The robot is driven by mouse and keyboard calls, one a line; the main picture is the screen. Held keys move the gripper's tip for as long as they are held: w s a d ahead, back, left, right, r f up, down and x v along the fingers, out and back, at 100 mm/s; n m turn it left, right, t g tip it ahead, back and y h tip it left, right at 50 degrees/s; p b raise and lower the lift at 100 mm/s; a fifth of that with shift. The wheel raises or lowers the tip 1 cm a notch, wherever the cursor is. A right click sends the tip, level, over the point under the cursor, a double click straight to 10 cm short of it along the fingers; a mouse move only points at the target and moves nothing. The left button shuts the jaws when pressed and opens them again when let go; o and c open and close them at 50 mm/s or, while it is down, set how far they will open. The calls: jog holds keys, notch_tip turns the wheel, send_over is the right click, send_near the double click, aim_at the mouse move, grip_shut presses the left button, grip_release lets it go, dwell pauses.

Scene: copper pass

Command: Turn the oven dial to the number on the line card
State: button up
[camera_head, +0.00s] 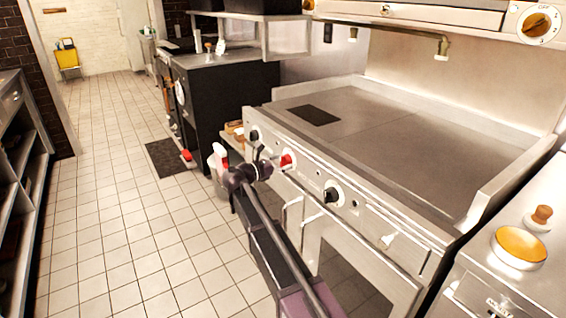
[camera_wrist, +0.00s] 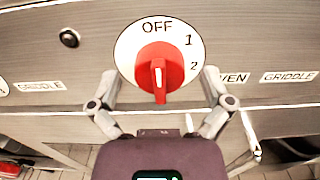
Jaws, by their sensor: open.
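The red dial (camera_wrist: 160,72) is on a round white plate marked OFF at the top, with 1 and 2 down its right side. A white line on the knob runs upright, toward the lower edge. My gripper (camera_wrist: 159,84) is open in the wrist view, one finger on each side of the plate's lower part; contact is unclear. The red dial (camera_head: 287,161) also shows in the camera_head view, with my gripper (camera_head: 266,165) close to its left. The OVEN label (camera_wrist: 235,78) is partly hidden by a finger. No readable line card shows.
A black dial (camera_head: 333,194) sits farther right on the same range front. A small white upright card (camera_head: 221,47), unreadable, stands on the black counter. A spray bottle (camera_head: 219,158) is beyond my gripper. Tiled floor is clear at left.

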jog(key=shift+d, duration=0.1)
jog(key=c, duration=1.2)
